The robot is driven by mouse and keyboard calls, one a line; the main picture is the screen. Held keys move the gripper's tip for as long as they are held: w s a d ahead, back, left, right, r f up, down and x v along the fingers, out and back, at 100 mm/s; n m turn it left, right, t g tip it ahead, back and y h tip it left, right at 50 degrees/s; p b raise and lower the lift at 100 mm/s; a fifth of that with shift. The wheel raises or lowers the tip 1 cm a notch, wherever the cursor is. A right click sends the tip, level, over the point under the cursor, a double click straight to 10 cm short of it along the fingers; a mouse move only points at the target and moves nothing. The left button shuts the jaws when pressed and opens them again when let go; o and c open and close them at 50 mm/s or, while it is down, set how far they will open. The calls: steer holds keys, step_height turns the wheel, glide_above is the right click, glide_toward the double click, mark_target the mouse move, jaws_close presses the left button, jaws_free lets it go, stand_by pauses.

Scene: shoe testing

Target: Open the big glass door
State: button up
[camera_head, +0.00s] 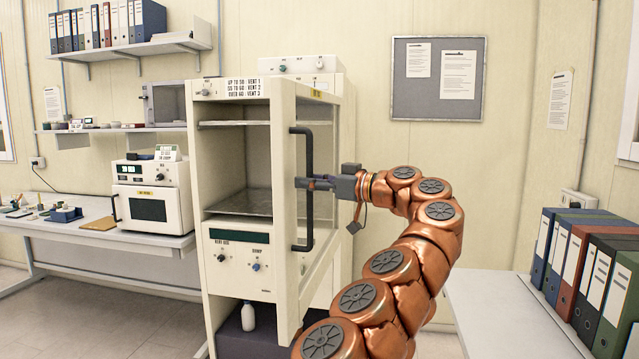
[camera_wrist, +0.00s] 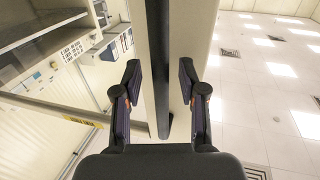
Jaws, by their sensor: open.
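The big glass door (camera_head: 284,215) is on the tall cream cabinet (camera_head: 236,292). It appears to stand swung out from the cabinet front, so the shelves show at its left. Its long dark vertical handle (camera_head: 308,150) is on the face toward my arm. My gripper (camera_head: 303,183) is at about mid-height of the handle. In the wrist view, the open fingers (camera_wrist: 160,72) are on either side of the handle (camera_wrist: 158,40), with a gap on each side. The pale door frame (camera_wrist: 138,50) is behind it. Exact contact is hard to tell.
A white bottle (camera_head: 248,317) stands in the cabinet's lower bay. A bench (camera_head: 120,254) with a small oven (camera_head: 150,203) is at the left. A table (camera_head: 495,300) with several binders (camera_head: 590,262) is at the right. Some floor shows at the lower left.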

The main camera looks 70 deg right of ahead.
steer(key=s+a, duration=0.1)
steer(key=s, duration=1)
steer(key=shift+s+a, duration=0.35)
steer(key=shift+s, duration=0.05)
stand_by(0.5)
